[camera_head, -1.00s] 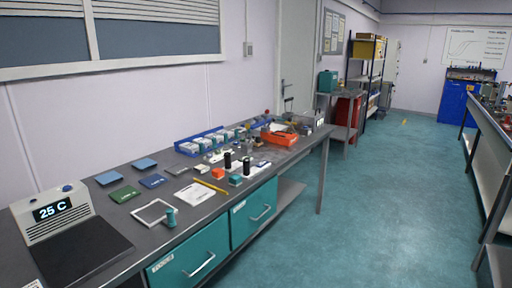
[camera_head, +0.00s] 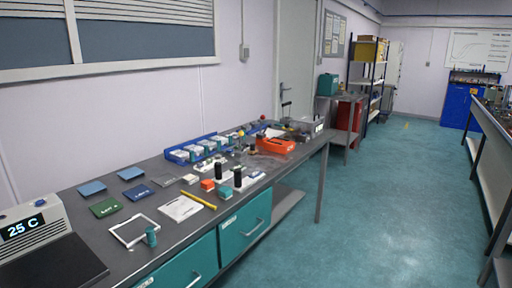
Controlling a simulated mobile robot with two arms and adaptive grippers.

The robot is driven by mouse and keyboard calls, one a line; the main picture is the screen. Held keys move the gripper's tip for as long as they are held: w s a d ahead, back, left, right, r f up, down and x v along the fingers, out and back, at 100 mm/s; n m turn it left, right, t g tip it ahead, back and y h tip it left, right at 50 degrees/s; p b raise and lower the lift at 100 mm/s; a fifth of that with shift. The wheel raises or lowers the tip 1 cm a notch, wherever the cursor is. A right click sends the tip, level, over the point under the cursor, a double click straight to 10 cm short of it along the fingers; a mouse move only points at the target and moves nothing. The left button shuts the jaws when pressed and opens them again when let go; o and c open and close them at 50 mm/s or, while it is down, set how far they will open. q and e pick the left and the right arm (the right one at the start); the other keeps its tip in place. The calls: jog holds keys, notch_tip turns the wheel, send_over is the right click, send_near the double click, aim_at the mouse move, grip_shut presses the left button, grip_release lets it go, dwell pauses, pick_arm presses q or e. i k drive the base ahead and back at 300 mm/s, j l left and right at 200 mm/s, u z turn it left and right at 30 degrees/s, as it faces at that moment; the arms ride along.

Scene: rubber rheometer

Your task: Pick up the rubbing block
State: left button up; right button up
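No item is plainly readable as the rubbing block. Small blocks stand on the grey bench (camera_head: 85,236): an orange-red block (camera_head: 207,184) with a pale top, and a teal block (camera_head: 226,193) just right of and in front of it. Two black upright cylinders (camera_head: 218,171) stand close behind these blocks. A teal cylinder-like piece (camera_head: 151,236) stands at the front corner of a white square frame (camera_head: 133,230). I cannot tell which of these is the rubbing block. Neither of my grippers shows in this view.
A yellow pencil-like stick (camera_head: 199,200) lies beside a white sheet (camera_head: 181,208). A display unit reading 25 C (camera_head: 27,230) stands at the left. Blue trays (camera_head: 178,155) and an orange tray (camera_head: 276,146) sit farther back. The floor (camera_head: 375,225) right of the bench is clear.

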aim_at(252, 151)
jog(key=i+l, duration=0.4)
jog(key=i, duration=0.2)
jog(key=i+l, duration=0.45)
jog(key=i, duration=0.15)
jog(key=i+l+u, duration=0.1)
jog(key=i+l, duration=0.3)
jog(key=i, duration=0.15)
